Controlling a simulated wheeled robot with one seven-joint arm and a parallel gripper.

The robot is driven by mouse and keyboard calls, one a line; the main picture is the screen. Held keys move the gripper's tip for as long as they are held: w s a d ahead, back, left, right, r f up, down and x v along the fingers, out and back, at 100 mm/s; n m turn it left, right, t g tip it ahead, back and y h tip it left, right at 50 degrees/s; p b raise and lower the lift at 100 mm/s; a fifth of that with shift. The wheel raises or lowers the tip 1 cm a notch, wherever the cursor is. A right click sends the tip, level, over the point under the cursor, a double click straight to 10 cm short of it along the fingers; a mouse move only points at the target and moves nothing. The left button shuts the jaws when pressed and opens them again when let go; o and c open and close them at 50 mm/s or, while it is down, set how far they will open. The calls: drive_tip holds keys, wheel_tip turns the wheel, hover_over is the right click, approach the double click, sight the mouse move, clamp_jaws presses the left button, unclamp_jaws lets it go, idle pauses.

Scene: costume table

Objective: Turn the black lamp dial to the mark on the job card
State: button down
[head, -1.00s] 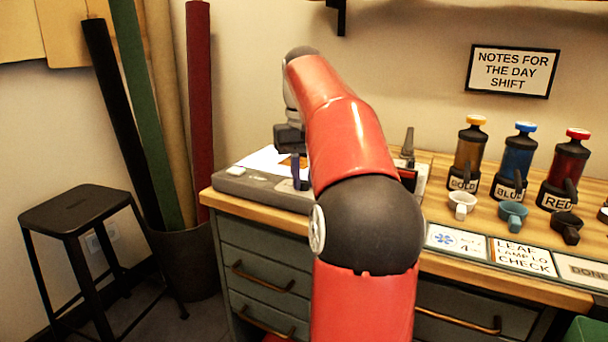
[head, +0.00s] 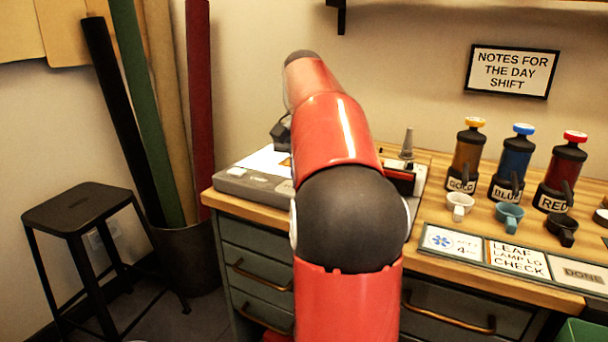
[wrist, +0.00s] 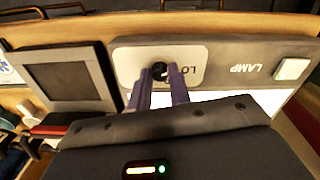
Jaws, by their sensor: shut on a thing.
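The black lamp dial (wrist: 159,70) sits on a pale plate on the grey lamp console (wrist: 225,52) in the wrist view. Upside-down letters reading "LO" show beside the dial. My gripper (wrist: 161,78) has its two purple fingers on either side of the dial and is shut on it. The dial's pointer is hidden, so I cannot tell its setting. In the head view, my arm hides the dial and fingers; the console (head: 240,186) shows at the table's left end.
A white button (wrist: 293,68) by the word LAMP is at the console's right in the wrist view. A dark square panel (wrist: 70,78) is left of the plate. In the head view, several dispensers and cups stand right, near a DONE card (head: 582,273).

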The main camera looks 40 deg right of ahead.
drive_tip(key=m, duration=0.5)
idle(0.5)
drive_tip(key=c, duration=1.3)
unclamp_jaws()
drive_tip(key=shift+r, duration=0.1)
drive_tip(key=shift+r, duration=3.8)
